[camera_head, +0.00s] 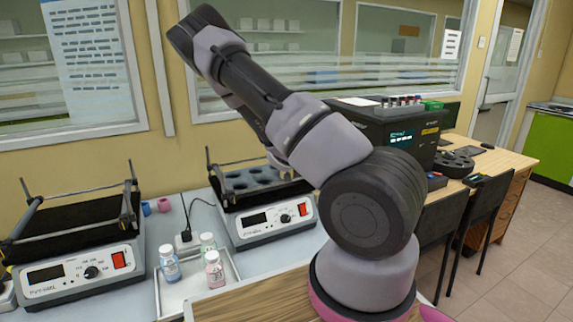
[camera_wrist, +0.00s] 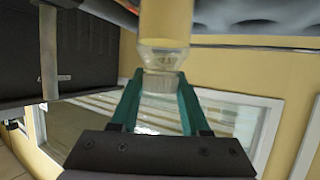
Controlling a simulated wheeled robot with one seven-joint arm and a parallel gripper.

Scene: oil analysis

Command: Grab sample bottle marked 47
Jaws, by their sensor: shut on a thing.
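In the wrist view my gripper (camera_wrist: 160,84) has its green fingers closed on both sides of the ridged cap of a clear bottle (camera_wrist: 165,25). The bottle's body looks yellowish and runs out of the top of the picture. Faint marks near its neck are too small to read, so I cannot tell its number. In the head view my arm hides the gripper and this bottle. Three other capped bottles stand in the tray there: a blue-labelled one (camera_head: 170,268), a green-tinted one (camera_head: 208,243) and a pink-labelled one (camera_head: 214,274). Their numbers are not readable.
The white tray (camera_head: 172,303) lies on the bench between a left shaker device (camera_head: 80,268) and a second device with a round-holed rack (camera_head: 268,222). A dark analyser (camera_head: 385,122) stands on the wooden desk at right, with black chairs (camera_head: 485,205) before it.

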